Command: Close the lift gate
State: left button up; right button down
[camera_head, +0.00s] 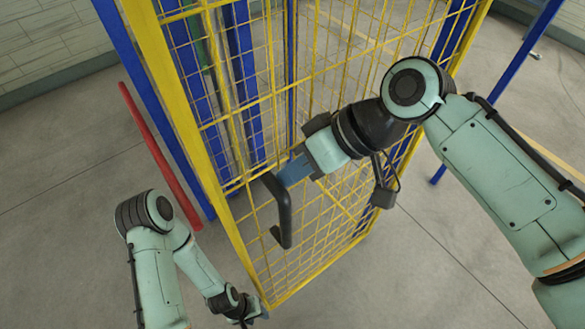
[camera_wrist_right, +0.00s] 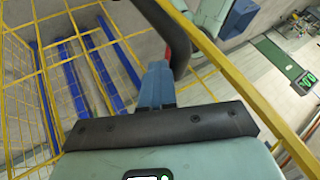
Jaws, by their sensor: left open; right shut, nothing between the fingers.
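The lift gate is a yellow mesh panel (camera_head: 285,292) with a black handle (camera_head: 284,208) near its left edge in the head view. It stands angled out from the blue lift frame (camera_head: 135,75), with its left edge toward me. My right gripper (camera_head: 278,177), with blue fingers, is shut and empty at the handle's upper end; whether it touches the handle is unclear. The right wrist view shows the fingers (camera_wrist_right: 157,85) just beside the dark handle (camera_wrist_right: 172,28). My left gripper (camera_head: 256,312) is open, low by the gate's bottom left corner, partly cut off by the picture's edge.
A red bar (camera_head: 158,155) lies slanted left of the blue frame. A blue post (camera_head: 515,65) stands at the upper right. Grey floor (camera_head: 60,165) is clear on the left and in front of the gate. A brick wall (camera_head: 45,45) is at the upper left.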

jog(key=shift+s+a+r, duration=0.1)
jog(key=shift+s, duration=0.05)
dwell(0.3)
pick_arm(q)
jog(key=w+r+p, duration=0.2)
jog(key=r, duration=0.1)
jog(key=shift+w, duration=0.4)
pick_arm(e)
jog(key=v, duration=1.3)
jog(key=shift+d, duration=0.25)
pick_arm(q)
jog(key=shift+s+a, duration=0.1)
